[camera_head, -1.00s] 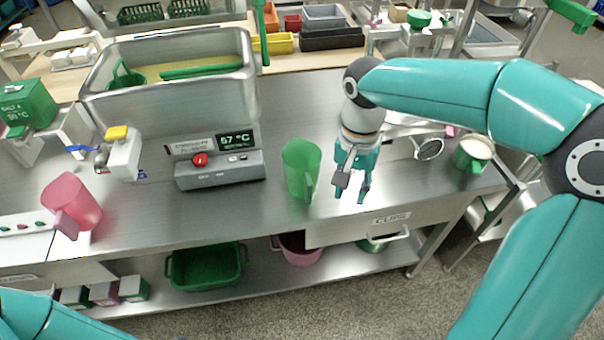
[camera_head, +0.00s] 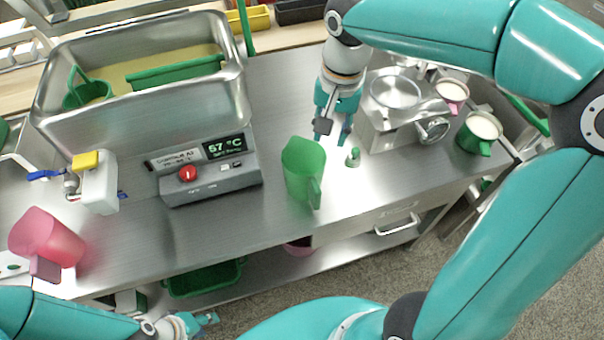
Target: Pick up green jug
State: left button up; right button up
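A translucent green jug (camera_head: 300,170) stands upright on the steel table in the middle of the view, its handle on the front right side. My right gripper (camera_head: 334,133) points down behind and to the right of the jug. Its fingers are apart with nothing between them, and it appears clear of the jug. My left gripper (camera_head: 195,324) is low at the bottom edge, in front of the table and partly cut off. Its finger opening is not clear. Another green jug with pale contents (camera_head: 478,134) stands at the right end of the table.
A control box (camera_head: 212,178) and a steel basin (camera_head: 240,95) stand left of the jug. A pink jug (camera_head: 48,240) is at far left. A steel scale-like device (camera_head: 385,130) and a small green-topped item (camera_head: 353,158) are to the right. Table front of the jug is clear.

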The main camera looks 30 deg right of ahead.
aim_at(321, 175)
jog(key=f, duration=0.9)
jog(key=shift+w+a+f, duration=0.3)
jog(key=shift+f, duration=0.1)
jog(key=shift+a+f, duration=0.15)
jog(key=shift+f, duration=2.45)
jog(key=shift+c, duration=0.3)
grip_shut()
